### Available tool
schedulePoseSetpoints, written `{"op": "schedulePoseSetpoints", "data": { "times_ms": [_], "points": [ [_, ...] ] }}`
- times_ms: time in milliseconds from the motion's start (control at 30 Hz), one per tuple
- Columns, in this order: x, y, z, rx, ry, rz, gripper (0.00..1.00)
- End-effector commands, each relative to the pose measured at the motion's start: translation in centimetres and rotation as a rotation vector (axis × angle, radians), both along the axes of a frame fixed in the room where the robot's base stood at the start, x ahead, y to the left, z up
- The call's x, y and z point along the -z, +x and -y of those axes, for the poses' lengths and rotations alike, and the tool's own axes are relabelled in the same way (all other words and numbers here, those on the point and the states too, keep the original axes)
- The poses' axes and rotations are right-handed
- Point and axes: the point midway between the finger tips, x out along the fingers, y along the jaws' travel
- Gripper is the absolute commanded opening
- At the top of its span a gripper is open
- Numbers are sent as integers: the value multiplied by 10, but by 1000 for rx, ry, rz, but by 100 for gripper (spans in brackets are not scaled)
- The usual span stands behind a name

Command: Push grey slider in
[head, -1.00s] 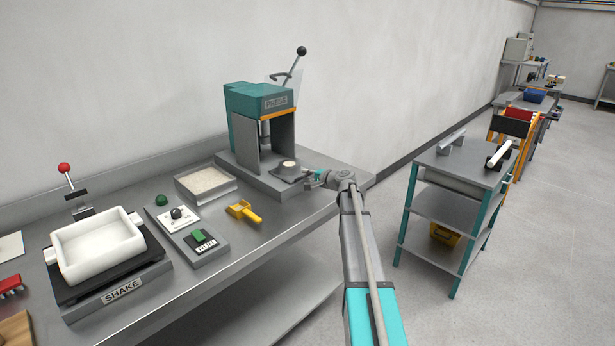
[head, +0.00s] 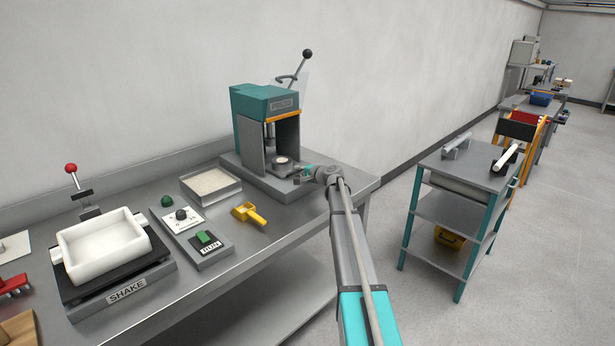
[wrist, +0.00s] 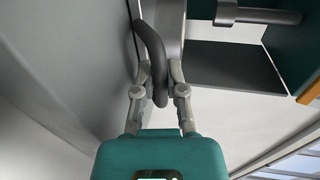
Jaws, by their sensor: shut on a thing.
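The teal press (head: 265,105) stands at the back of the bench. Its grey slider (head: 281,170) carries a round cup with pale contents at the foot of the press, between the side plates. My gripper (head: 300,171) reaches it from the right. In the wrist view my gripper (wrist: 160,70) is shut on a dark curved handle (wrist: 150,45), with one finger on each side. The handle joins a rounded grey part (wrist: 171,25), partly cut off at the top. The slider's far side is hidden inside the press.
A shallow tray of pale powder (head: 210,184), a yellow scoop (head: 249,214), a control box with a green button (head: 207,238) and a shaker with a white tub (head: 104,246) stand to the left. A trolley (head: 468,170) stands right, across a floor gap.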

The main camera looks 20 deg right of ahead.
Motion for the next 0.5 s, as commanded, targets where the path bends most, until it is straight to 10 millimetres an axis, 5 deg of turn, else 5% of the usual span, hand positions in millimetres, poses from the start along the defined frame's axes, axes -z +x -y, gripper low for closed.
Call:
{"op": "schedulePoseSetpoints", "data": {
  "times_ms": [200,500],
  "points": [
    [0,47,-15,-2,-1,1,0],
    [0,72,-26,-1,0,0,0]
  ]
}}
